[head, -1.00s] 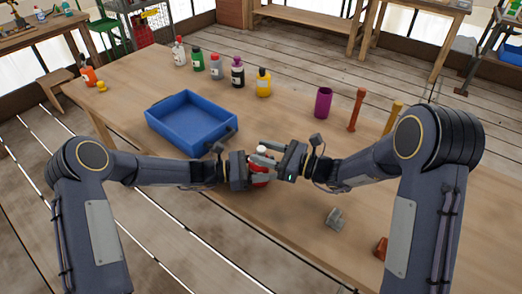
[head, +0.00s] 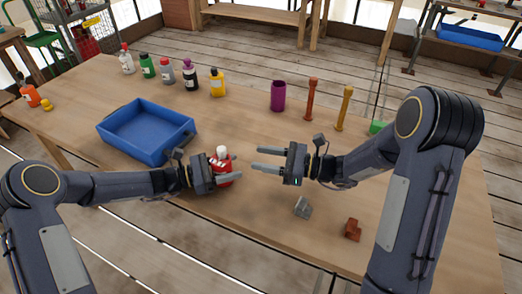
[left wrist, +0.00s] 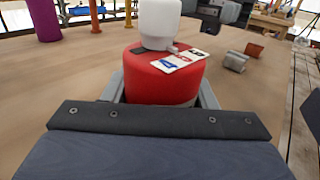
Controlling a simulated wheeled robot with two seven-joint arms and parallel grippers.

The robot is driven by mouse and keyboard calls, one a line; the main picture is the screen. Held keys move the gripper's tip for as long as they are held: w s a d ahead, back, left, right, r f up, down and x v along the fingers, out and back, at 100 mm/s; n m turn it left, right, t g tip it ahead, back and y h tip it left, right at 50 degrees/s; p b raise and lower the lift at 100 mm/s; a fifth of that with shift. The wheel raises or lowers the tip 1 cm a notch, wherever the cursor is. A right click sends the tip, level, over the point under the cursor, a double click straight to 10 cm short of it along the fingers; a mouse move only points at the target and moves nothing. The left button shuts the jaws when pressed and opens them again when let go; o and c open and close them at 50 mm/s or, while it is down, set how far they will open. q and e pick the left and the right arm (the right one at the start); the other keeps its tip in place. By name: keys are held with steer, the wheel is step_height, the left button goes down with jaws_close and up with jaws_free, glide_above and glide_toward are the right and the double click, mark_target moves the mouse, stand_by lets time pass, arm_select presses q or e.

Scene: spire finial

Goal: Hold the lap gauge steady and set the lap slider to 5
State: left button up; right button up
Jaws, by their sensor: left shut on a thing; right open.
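A red, rounded body with a white top (head: 223,170), which I take for the lap gauge, stands upright near the table's front edge. It also shows large in the left wrist view (left wrist: 160,82). A small white plate (left wrist: 180,60) with red, blue and dark marks lies on its red top; a slider setting cannot be read. My left gripper (head: 215,172) is shut on the red body, with a finger on each side. My right gripper (head: 268,160) is open and empty, to the right of the gauge and apart from it, its fingers pointing toward it.
A blue tray (head: 160,155) stands left of the gauge. Several bottles line the back left. A purple cup (head: 278,96), an orange post (head: 311,100) and a yellow post (head: 344,108) stand at the back. A grey block (head: 302,208) and a brown block (head: 352,230) lie front right.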

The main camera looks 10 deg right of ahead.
arm_select(q)
steer(key=o, duration=1.1)
